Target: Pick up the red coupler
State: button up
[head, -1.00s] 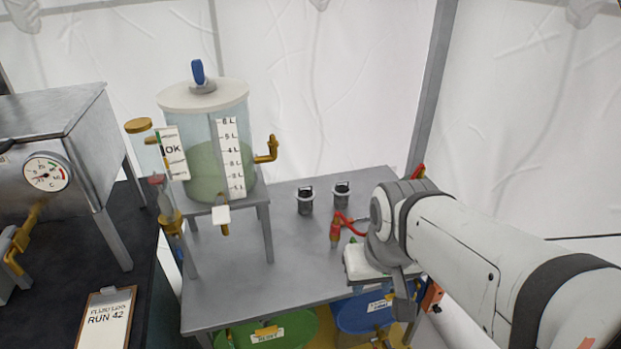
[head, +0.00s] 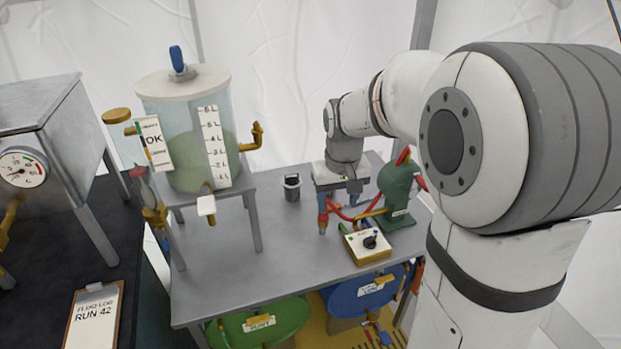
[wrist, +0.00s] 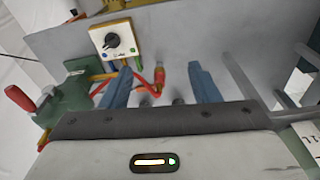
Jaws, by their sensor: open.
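The red coupler (head: 323,220) stands on the grey table at the end of a red hose, left of the white switch box. In the wrist view the coupler (wrist: 158,80) shows between my two blue fingers, with its hose looping to the left. My gripper (head: 338,204) points down over the table close to the coupler, and its fingers are spread with nothing held. In the wrist view my gripper (wrist: 160,70) has a finger on each side of the coupler. I cannot tell how far above it the fingertips are.
The switch box (head: 366,245) and a green pump (head: 397,190) stand close on the right. A dark cylindrical fitting (head: 292,188) stands behind left. The clear tank (head: 190,130) on its stand is at left. The table's front left (head: 225,285) is clear.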

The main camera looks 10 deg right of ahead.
jog(key=w+f, duration=0.7)
jog(key=w, duration=0.3)
jog(key=n+g, duration=0.1)
send_over(323, 216)
jog(key=f, duration=0.5)
jog(key=shift+w+d+f, duration=0.15)
jog(key=shift+w+f, duration=0.1)
jog(key=shift+w, duration=0.05)
jog(key=f, duration=0.5)
jog(key=w+f, duration=0.1)
jog(key=f, duration=0.2)
jog(key=shift+p, duration=0.4)
jog(key=c, duration=1)
